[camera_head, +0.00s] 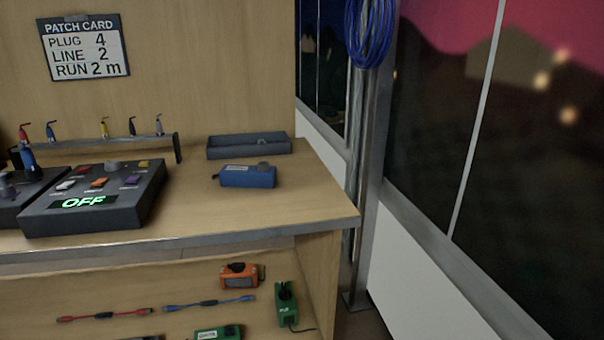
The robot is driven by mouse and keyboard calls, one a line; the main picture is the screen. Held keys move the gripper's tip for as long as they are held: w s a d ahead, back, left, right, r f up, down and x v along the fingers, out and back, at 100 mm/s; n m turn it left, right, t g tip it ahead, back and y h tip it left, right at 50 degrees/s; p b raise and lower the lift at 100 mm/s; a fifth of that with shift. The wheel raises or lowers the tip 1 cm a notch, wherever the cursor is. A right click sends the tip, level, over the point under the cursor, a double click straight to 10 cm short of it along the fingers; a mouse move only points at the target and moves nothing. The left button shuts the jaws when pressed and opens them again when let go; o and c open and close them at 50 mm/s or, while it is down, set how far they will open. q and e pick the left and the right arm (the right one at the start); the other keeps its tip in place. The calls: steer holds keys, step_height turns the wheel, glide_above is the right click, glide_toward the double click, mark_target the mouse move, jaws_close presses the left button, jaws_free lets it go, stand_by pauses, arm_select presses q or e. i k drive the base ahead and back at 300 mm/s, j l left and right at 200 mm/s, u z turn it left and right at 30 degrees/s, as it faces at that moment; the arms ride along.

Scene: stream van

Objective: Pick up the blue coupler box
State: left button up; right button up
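The blue coupler box (247,177) lies on the wooden desk top, toward its right end. It has a white label and a small grey knob-like part on top. It sits just in front of a dark open tray (249,153) and apart from it. Neither of my grippers shows in the head view.
A control panel reading OFF (93,202) stands left of the box. Behind it is a rack (95,148) with several coloured plugs. A lower shelf holds an orange device (239,276), green devices (286,303) and cables. The desk around the box is clear.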

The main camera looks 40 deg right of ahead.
mark_target(263, 176)
steer(key=z, duration=0.8)
steer(key=i+u, duration=0.15)
